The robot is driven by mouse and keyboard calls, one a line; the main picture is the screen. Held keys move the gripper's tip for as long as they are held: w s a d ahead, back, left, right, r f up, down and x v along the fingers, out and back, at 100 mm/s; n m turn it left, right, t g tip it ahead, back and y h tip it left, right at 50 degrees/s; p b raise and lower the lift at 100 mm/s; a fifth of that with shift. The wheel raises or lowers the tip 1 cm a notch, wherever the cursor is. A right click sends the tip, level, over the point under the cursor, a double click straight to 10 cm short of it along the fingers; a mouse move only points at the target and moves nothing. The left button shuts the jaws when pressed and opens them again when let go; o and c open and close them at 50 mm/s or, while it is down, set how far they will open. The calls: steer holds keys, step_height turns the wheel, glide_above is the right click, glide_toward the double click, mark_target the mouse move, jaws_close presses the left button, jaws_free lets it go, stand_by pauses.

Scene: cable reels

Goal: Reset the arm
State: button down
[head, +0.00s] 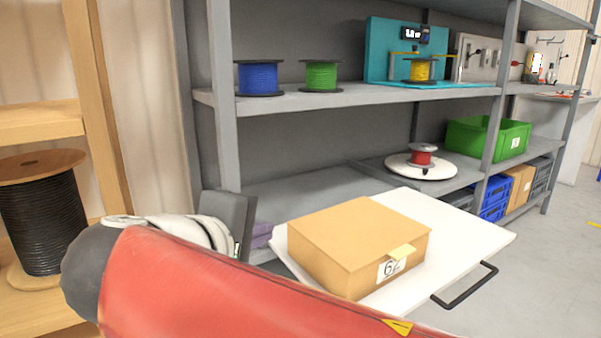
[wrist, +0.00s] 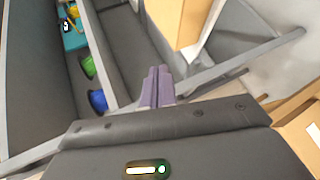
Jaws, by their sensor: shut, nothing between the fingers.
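My gripper shows in the wrist view (wrist: 157,84) with its two purple fingers together and nothing between them. In the head view my gripper (head: 262,235) is partly hidden behind my own wrist, close to the left edge of the white pull-out board (head: 480,236). My red arm stretches across the bottom of the head view and covers part of the board's front. A closed cardboard box (head: 345,232) labelled 62 sits on the board, to the right of my gripper and apart from it.
A grey shelf (head: 360,97) holds blue (head: 258,78), green (head: 321,76) and yellow (head: 419,70) reels. A red reel (head: 421,155) sits on a white disc below. A green crate (head: 487,138) stands right. A wooden rack with a black reel (head: 44,222) is left. The floor is clear at right.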

steer(key=s+d+f+m+g+y+p, duration=0.1)
steer(key=s+d+f+m+g, duration=0.1)
steer(key=d, duration=0.5)
steer(key=s+d+f+m+g+y+p, duration=0.2)
steer(key=s+d+f+m, duration=0.2)
steer(key=d+f+m, duration=0.2)
steer(key=s+d+f+m+g+y+p, duration=0.2)
steer(key=d+f+m, duration=0.3)
steer(key=d, duration=0.3)
steer(key=shift+s+f+g, duration=0.5)
steer(key=shift+s+f, duration=0.4)
